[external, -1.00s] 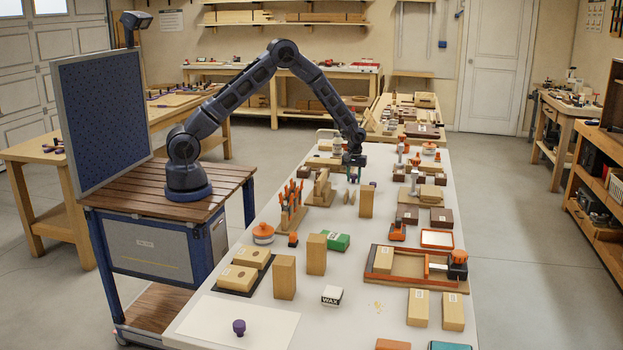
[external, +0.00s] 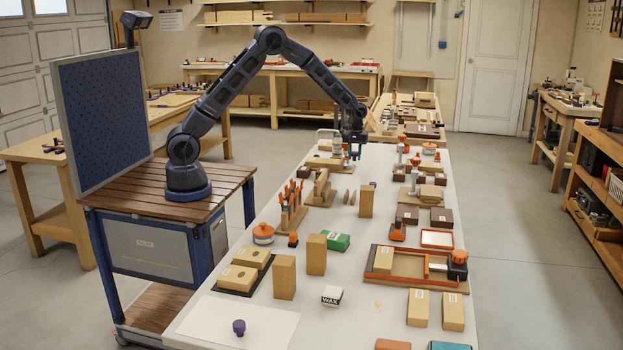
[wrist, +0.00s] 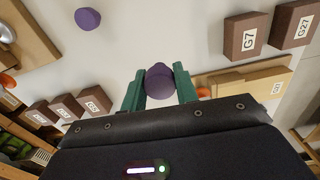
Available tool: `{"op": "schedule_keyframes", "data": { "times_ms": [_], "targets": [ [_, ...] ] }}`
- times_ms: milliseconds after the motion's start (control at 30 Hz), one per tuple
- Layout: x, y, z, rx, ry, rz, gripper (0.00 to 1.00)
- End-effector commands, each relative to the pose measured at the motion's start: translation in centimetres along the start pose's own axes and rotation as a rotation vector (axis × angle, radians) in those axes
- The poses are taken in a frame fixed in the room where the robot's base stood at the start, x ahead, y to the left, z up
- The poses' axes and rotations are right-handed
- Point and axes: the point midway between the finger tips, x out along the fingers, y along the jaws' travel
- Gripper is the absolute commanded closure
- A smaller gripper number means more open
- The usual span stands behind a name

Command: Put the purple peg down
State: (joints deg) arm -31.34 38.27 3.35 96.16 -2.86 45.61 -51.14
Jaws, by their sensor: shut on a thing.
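My gripper (wrist: 159,88), with green fingers, is shut on a purple peg (wrist: 161,76) in the wrist view. In the external view my gripper (external: 355,149) hangs above the far part of the white bench; the held peg is too small to make out there. A second purple peg (wrist: 87,18) lies apart from my gripper, at the upper left of the wrist view. A purple peg (external: 239,327) stands on a white sheet (external: 205,323) at the bench's near end. A small dark purple piece (external: 373,184) shows on the bench near the gripper.
Brown blocks labelled G7 (wrist: 247,36) and G27 (wrist: 296,24) are at the upper right of the wrist view. A tall wooden block (external: 366,202) and a rack of orange-handled tools (external: 291,208) stand on the bench. Bare bench surface shows around the held peg.

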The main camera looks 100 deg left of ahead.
Motion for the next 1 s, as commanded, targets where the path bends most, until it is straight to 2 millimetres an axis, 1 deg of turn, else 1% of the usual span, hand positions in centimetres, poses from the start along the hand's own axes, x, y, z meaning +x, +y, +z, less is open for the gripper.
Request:
{"op": "schedule_keyframes", "data": {
  "times_ms": [33,100,200,400,567,800,867,967,1000],
  "targets": [
    [-1.4,0.1,0.0,0.000,0.002,0.003,0.92],
    [-3.1,0.1,0.1,0.001,0.002,0.003,0.92],
    [-5.1,0.1,0.1,0.001,0.001,0.002,0.92],
    [-7.8,0.1,0.0,0.001,0.000,0.001,0.92],
    [-8.8,0.0,0.0,0.001,0.000,0.001,0.92],
    [-9.0,0.2,0.2,0.004,-0.001,0.000,0.92],
    [-9.0,0.6,0.8,0.013,-0.001,0.000,0.92],
    [-8.9,1.8,2.5,0.043,-0.001,0.000,0.92],
    [-8.9,2.5,3.6,0.062,-0.001,0.000,0.92]
  ]
}}
